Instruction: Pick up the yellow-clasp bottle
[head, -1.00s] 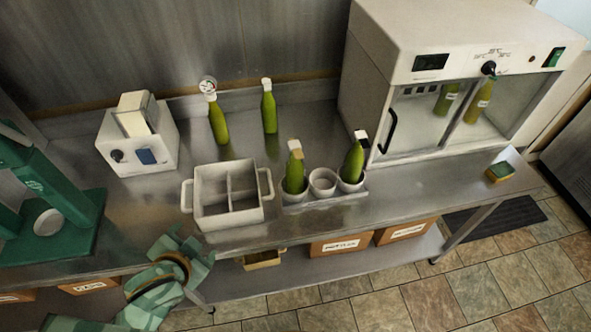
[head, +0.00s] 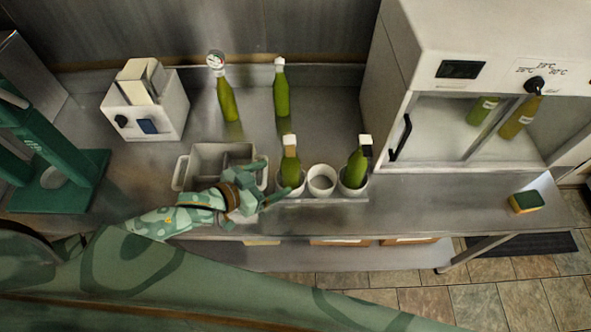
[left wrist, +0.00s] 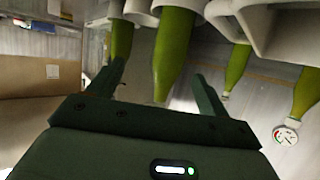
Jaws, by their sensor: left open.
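The yellow-clasp bottle (head: 291,170), green with a tan-yellow clasp and pale cap, stands in the left cup of a three-cup rack (head: 330,199). My left gripper (head: 277,179) is open, just left of this bottle at cup height, its fingers pointing toward it. In the left wrist view, which is upside down, a green bottle (left wrist: 173,50), seemingly the same one, shows between the open fingers (left wrist: 159,70). I cannot tell whether the fingers touch it. My right gripper is not in view.
A black-clasp bottle (head: 356,168) stands in the right cup; the middle cup (head: 321,180) is empty. Behind are a gauge-topped bottle (head: 226,98) and a white-capped bottle (head: 281,95). A white incubator (head: 440,150) stands right.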

